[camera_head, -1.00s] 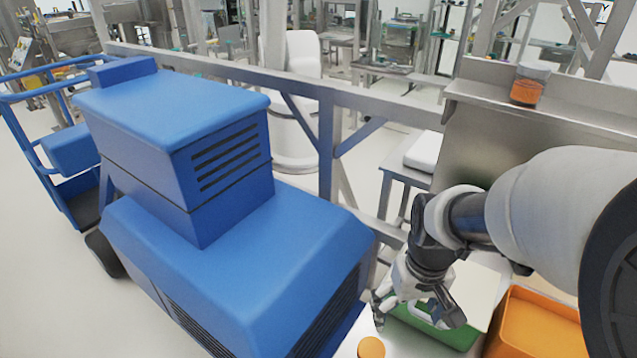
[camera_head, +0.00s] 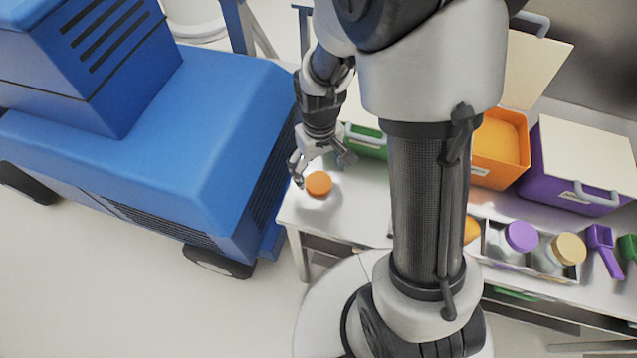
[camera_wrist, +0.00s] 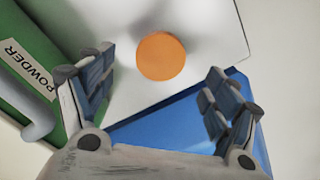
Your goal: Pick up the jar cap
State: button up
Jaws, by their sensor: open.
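An orange jar cap (camera_head: 318,184) lies on the left end of the white table, near its edge. In the wrist view the cap (camera_wrist: 161,56) shows as a flat orange disc a little beyond and between the two fingers. My gripper (camera_head: 324,172) is open and empty just above and beside the cap. In the wrist view its fingers (camera_wrist: 160,98) are spread wide, with nothing between them. No contact with the cap shows.
A green bin (camera_head: 366,141) labelled powder stands close beside my gripper. An orange bin (camera_head: 503,150) and a purple bin (camera_head: 570,165) stand further right. A tray holds jars with purple (camera_head: 521,236) and tan (camera_head: 569,249) caps. A blue machine (camera_head: 190,150) stands left of the table.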

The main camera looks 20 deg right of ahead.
aim_at(319, 182)
notch_tip(319, 182, down, 5)
jog(key=b, duration=0.2)
jog(key=shift+f+b, duration=0.15)
jog(key=shift+b, duration=0.15)
jog(key=c, duration=1)
